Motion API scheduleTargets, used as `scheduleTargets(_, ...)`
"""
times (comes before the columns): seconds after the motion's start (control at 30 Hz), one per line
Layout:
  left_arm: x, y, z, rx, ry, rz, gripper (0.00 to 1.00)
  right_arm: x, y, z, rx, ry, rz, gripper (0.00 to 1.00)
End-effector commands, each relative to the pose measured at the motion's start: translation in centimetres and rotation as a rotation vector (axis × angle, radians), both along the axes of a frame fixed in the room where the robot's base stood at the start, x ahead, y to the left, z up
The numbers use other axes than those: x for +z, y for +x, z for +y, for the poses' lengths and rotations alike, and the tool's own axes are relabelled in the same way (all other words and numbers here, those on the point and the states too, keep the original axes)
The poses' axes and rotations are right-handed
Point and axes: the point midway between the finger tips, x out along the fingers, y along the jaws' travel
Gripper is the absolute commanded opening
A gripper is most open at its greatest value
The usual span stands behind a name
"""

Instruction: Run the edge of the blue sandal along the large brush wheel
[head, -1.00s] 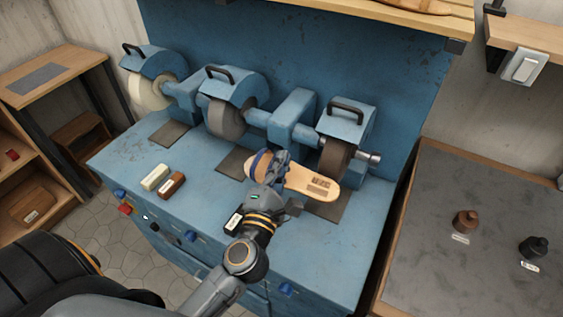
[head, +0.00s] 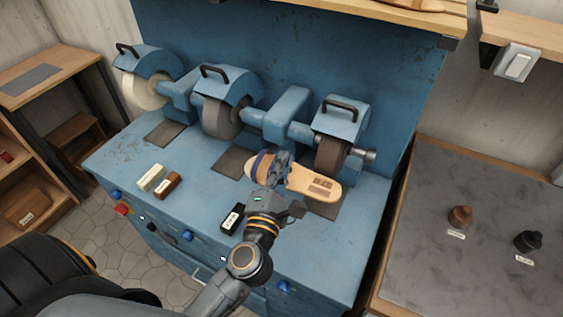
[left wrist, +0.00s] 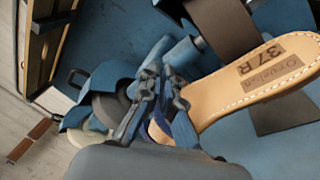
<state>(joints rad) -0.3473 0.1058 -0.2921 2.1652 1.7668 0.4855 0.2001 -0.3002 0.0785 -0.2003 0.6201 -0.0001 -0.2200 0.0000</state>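The blue sandal has a tan footbed and blue straps. Its tan sole (head: 312,181) lies sideways over the bench front, heel to the right. My left gripper (head: 277,165) is shut on its strap end. In the left wrist view the footbed (left wrist: 255,75) reads "37 R" and the fingers (left wrist: 158,88) sit at the blue strap. A grinding machine carries a pale wheel (head: 147,93), a wide grey wheel (head: 220,118) and a dark brown wheel (head: 331,155). The sandal is in front of the brown wheel; I cannot tell whether they touch. My right gripper is out of view.
On the blue bench (head: 125,150) lie a cream block (head: 151,177), a brown block (head: 167,186) and a black block (head: 232,219). Dark pads lie below the wheels. A grey-topped table (head: 420,220) with two small bottles stands at right. Buttons line the bench front.

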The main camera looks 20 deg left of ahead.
Motion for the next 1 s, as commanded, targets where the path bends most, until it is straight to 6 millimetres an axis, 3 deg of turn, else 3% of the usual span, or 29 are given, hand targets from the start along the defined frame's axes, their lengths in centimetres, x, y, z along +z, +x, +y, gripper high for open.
scheduleTargets(1.0, 0.1, -0.2, -1.7, -0.001, -0.001, -0.002, 0.0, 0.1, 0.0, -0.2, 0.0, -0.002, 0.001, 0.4)
